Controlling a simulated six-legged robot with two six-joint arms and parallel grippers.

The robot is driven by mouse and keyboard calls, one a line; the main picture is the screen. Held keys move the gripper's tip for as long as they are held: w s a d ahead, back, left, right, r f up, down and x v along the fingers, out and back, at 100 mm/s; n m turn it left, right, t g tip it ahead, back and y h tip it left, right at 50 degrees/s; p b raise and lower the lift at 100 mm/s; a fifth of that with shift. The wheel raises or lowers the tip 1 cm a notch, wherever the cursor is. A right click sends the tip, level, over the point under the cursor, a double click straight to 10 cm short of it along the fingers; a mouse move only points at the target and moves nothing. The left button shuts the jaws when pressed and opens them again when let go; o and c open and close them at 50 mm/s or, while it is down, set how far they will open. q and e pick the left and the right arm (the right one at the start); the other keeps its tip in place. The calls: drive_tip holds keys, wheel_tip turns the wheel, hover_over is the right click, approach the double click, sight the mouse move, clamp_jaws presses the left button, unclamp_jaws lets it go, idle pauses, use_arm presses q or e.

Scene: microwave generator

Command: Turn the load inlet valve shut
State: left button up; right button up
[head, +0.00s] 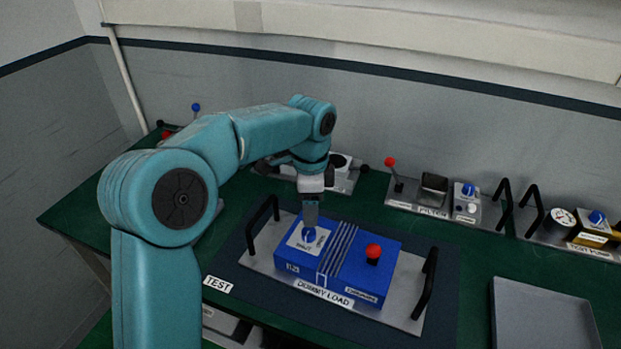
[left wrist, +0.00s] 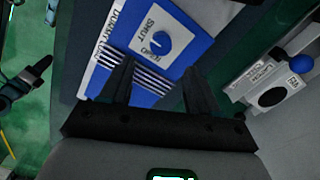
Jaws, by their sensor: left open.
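The blue box labelled DUMMY LOAD (head: 338,267) sits on a grey plate in the head view. A round blue valve knob (head: 309,235) is on the white panel at its left end, beside the word SHUT. In the left wrist view the knob (left wrist: 157,43) shows on its white panel, with a pale mark on it. My left gripper (head: 311,222) points down over the knob and hides part of it. In the left wrist view the gripper (left wrist: 158,66) is open and empty, with the knob beyond the fingertips. I cannot tell whether the fingers touch it. My right gripper is out of view.
A red knob (head: 373,251) stands on the box's right part. Black handles (head: 425,285) rise at both ends of the plate. Modules with knobs, including one labelled FILTER (head: 433,211), line the back. A grey tray (head: 545,315) lies at the right.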

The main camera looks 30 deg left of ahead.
use_arm(q)
wheel_tip(320, 180, up, 9)
drive_tip(key=shift+p, duration=0.35)
drive_tip(key=shift+f, duration=0.1)
idle(0.3)
